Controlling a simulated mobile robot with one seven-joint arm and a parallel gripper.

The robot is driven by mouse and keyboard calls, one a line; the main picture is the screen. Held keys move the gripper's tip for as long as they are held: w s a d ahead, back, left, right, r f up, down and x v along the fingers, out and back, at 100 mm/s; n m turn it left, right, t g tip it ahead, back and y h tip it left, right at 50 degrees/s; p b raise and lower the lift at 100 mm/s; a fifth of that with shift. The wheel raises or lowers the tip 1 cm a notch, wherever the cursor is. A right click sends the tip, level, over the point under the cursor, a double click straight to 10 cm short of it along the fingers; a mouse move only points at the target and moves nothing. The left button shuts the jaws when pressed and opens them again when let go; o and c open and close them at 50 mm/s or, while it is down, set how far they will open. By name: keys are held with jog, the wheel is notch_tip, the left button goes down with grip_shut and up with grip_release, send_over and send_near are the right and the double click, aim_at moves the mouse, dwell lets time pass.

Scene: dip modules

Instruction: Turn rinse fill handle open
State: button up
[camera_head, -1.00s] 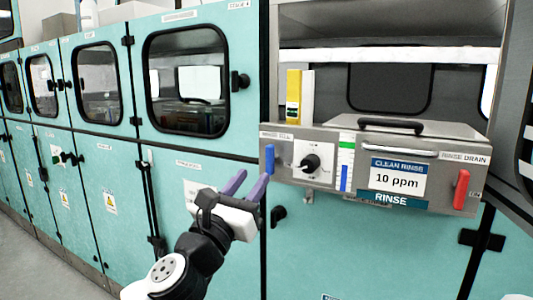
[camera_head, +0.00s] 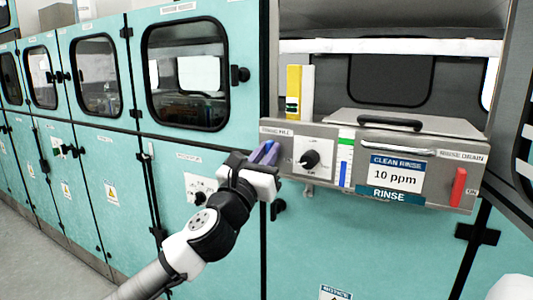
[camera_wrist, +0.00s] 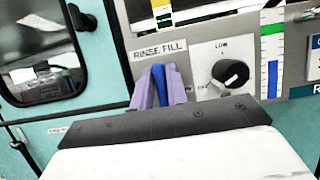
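The blue rinse fill handle (camera_wrist: 159,88) hangs below the RINSE FILL label (camera_wrist: 160,52) at the left end of the grey rinse panel. In the wrist view it stands between the two purple fingers of my gripper (camera_wrist: 159,93), with no clear gap on either side. My gripper is shut on the handle. In the head view my gripper (camera_head: 265,153) reaches the panel's left end from below, and its fingers hide most of the handle. The handle looks roughly upright; its lower part is hidden.
A black knob (camera_head: 310,159) on a white plate sits just right of the handle. Further right are a level gauge (camera_head: 345,160), a CLEAN RINSE 10 ppm sign (camera_head: 395,177) and a red drain handle (camera_head: 458,187). Teal cabinets with windows (camera_head: 187,73) stand to the left.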

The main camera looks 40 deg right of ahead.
grip_shut()
jog(key=shift+n+t, duration=0.4)
jog(key=n+t, duration=0.1)
jog(key=n, duration=0.1)
jog(key=n+t+y, duration=0.1)
jog(key=n, duration=0.2)
jog(key=shift+w+y+b, duration=0.1)
jog(key=shift+y+b, duration=0.2)
jog(key=n+y+p, duration=0.1)
jog(key=n+y, duration=0.1)
jog(key=n, duration=0.3)
jog(key=n+t+y+p, duration=0.1)
jog(key=n+y+p, duration=0.1)
jog(key=n, duration=0.4)
jog(key=f+n+y+p, duration=0.1)
jog(key=n+y+p, duration=0.1)
jog(key=n, duration=0.3)
jog(key=shift+w+a+n+t, duration=0.15)
jog(key=shift+w+n+t, duration=0.15)
jog(key=shift+w, duration=0.05)
